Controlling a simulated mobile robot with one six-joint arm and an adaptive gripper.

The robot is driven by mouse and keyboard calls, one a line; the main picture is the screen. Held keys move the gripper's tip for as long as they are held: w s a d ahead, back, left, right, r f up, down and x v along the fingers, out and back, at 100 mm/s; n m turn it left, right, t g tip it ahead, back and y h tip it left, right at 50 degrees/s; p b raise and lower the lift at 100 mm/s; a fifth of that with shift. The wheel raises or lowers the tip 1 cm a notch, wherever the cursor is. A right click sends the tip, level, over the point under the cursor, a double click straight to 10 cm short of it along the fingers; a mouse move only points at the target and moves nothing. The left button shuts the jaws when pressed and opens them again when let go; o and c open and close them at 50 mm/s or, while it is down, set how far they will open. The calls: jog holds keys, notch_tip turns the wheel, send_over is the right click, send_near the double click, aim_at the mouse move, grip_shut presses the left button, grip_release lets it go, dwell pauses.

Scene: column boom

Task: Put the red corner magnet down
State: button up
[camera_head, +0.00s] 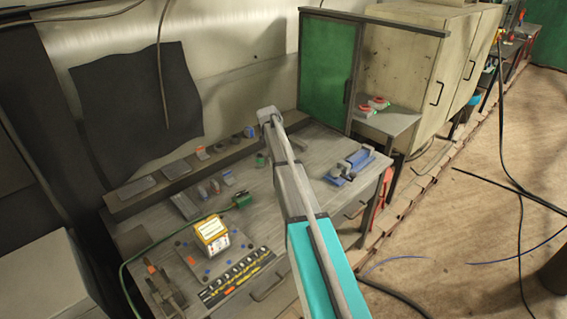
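My arm reaches from the bottom of the head view up over the bench (225,262), but I cannot make out my gripper or its fingers beyond the arm's far end. I cannot see whether it holds anything. Two small red-and-pale pieces, one (379,103) behind the other (364,111), lie on the grey shelf (395,124) beside the green panel. They are too small to tell whether either is the red corner magnet. No other piece is clearly a red corner magnet.
A yellow-and-white box (211,236) and a black-and-yellow strip (237,274) are on the near bench. A blue vise-like tool (352,165) sits at the right. A raised ledge (140,201) runs along the back. The green panel (327,64) stands beside the shelf.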

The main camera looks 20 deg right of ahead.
jog(key=shift+r, duration=0.1)
dwell(0.7)
jog(key=s+a+n+t, duration=0.1)
jog(key=s+a+n, duration=0.6)
jog(key=s+n, duration=0.3)
jog(key=s+a+f+n+t+y, duration=0.1)
jog(key=s+a+n+t, duration=0.1)
jog(key=s+a+n, duration=0.5)
jog(key=s+a+n+t, duration=0.1)
jog(key=s+a+n, duration=0.6)
jog(key=s+n, duration=0.6)
jog(key=shift+f+n+y, duration=0.2)
jog(key=shift+n+y, duration=0.1)
jog(key=shift+n, duration=0.7)
jog(key=shift+s, duration=0.1)
